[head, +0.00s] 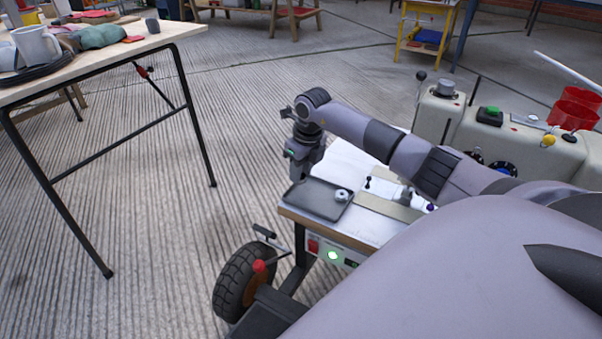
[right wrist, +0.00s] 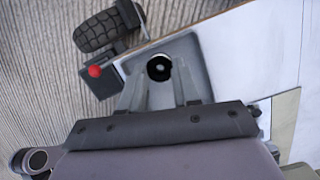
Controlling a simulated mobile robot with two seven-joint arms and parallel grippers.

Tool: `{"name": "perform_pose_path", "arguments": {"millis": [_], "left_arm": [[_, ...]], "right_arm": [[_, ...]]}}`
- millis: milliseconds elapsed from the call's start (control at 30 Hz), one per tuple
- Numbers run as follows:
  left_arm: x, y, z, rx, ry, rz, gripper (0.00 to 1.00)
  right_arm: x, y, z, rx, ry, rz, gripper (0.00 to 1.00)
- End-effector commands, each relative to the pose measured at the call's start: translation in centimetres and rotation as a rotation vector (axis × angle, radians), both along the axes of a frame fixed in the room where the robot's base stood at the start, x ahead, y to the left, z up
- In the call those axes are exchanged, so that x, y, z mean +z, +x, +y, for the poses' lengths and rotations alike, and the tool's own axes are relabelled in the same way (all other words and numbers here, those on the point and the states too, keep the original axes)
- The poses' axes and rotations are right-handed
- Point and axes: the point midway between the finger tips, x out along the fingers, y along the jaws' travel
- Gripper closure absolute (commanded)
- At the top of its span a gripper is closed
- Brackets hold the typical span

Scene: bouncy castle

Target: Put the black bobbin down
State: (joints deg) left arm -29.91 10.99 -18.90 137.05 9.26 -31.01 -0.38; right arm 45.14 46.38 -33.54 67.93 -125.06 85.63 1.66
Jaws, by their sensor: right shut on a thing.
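My right gripper (right wrist: 160,84) is shut on the black bobbin (right wrist: 159,66); the dark round bobbin with its pale centre shows between the fingertips in the right wrist view. Below it lies the flat dark grey tray (right wrist: 198,62), which shows in the head view (head: 308,203) at the left end of the white worktop. I cannot tell whether the bobbin touches the tray. In the head view my right gripper (head: 299,166) is over the tray's far left side, and the bobbin cannot be made out there. My left gripper is not in view.
A small pale round part (head: 342,195) sits at the tray's right side. Sewing-machine-like beige housings (head: 490,125) and red cups (head: 576,107) stand at the right. A wheel (head: 240,281) is below the worktop's left edge. A wooden table (head: 120,48) with a mug stands left.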

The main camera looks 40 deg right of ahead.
Motion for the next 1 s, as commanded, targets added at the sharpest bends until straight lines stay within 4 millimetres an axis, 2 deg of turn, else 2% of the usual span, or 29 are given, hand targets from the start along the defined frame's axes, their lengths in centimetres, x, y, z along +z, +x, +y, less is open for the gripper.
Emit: {"name": "perform_pose_path", "arguments": {"millis": [33, 133, 600, 633, 700, 1000], "left_arm": [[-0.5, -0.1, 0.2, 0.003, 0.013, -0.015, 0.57], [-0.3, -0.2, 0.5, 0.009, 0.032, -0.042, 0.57], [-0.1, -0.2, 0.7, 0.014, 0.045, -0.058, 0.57], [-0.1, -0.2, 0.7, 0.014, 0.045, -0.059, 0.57], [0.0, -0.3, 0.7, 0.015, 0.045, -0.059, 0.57], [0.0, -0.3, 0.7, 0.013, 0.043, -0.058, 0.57]], "right_arm": [[-1.5, 0.0, 0.1, 0.000, 0.002, 0.003, 0.89], [-2.7, 0.0, 0.0, 0.000, 0.001, 0.000, 0.89], [-3.4, 0.0, 0.0, 0.000, 0.000, 0.000, 0.89], [-3.3, 0.0, 0.0, 0.000, 0.000, 0.000, 0.62], [-3.3, 0.0, 0.0, 0.000, 0.000, 0.000, 0.43], [-3.1, 0.0, 0.0, 0.001, 0.000, -0.001, 0.43]]}}
